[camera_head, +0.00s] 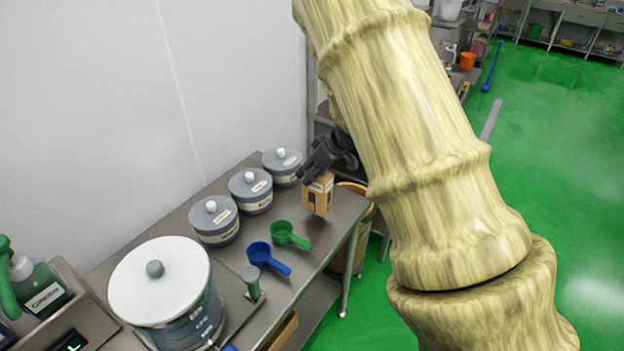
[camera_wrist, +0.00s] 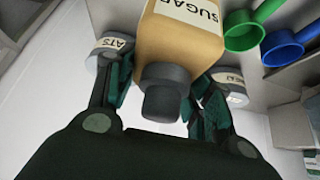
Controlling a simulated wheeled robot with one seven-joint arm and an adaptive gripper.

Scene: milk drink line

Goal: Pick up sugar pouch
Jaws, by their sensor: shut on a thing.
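The sugar pouch (camera_head: 318,195) is a tan, box-like pack near the far right end of the steel table. In the wrist view the sugar pouch (camera_wrist: 180,45) shows a white label reading "SUGAR" and a dark grey cap facing the camera. My gripper (camera_head: 318,174) comes down on it from above, and its fingers (camera_wrist: 160,95) stand on both sides of the pouch near the cap. The gripper is shut on the pouch. I cannot tell whether the pouch's base touches the table.
Three grey lidded canisters (camera_head: 214,220) stand in a row along the wall. A green scoop (camera_head: 290,235) and a blue scoop (camera_head: 267,258) lie in front of them on the steel table (camera_head: 314,262). A large white-lidded pot (camera_head: 160,282) stands nearer. Green floor is open at right.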

